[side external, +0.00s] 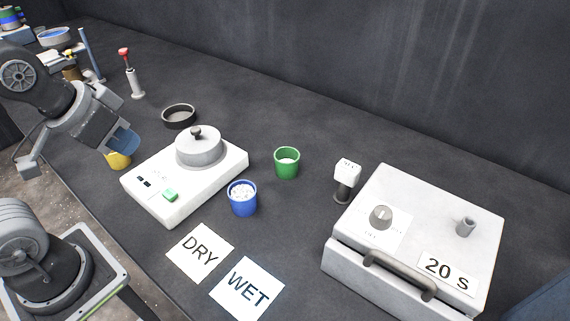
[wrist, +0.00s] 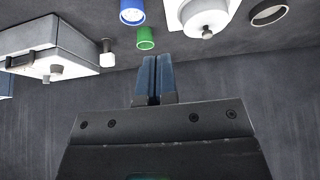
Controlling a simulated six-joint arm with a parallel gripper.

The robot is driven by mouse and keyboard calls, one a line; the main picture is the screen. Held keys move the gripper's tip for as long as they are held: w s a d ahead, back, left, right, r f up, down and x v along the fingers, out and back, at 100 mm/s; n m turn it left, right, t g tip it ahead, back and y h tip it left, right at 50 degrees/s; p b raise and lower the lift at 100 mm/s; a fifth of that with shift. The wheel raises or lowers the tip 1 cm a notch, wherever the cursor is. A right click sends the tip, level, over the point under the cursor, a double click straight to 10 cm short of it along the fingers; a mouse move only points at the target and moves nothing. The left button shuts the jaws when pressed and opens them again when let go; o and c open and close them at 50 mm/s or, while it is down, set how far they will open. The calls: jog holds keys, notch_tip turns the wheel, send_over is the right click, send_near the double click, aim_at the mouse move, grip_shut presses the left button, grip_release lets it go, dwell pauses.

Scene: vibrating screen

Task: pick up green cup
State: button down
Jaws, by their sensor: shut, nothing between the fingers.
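The green cup (side external: 287,163) stands upright on the dark table in the side external view, with white material inside. It also shows in the wrist view (wrist: 146,39), at the upper middle. My gripper (side external: 124,142) is at the left in the side external view, well away from the green cup and beyond the white device. In the wrist view my gripper's blue fingers (wrist: 155,62) are together with nothing between them.
A blue cup (side external: 242,198) with white grains stands close to the green cup. A white device with a lidded pan (side external: 200,150) lies between my gripper and the green cup. A yellow cup (side external: 118,160) is beside my gripper. A white box (side external: 420,235) stands right.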

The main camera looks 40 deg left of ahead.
dwell(0.3)
jog(key=shift+c, duration=1)
grip_release()
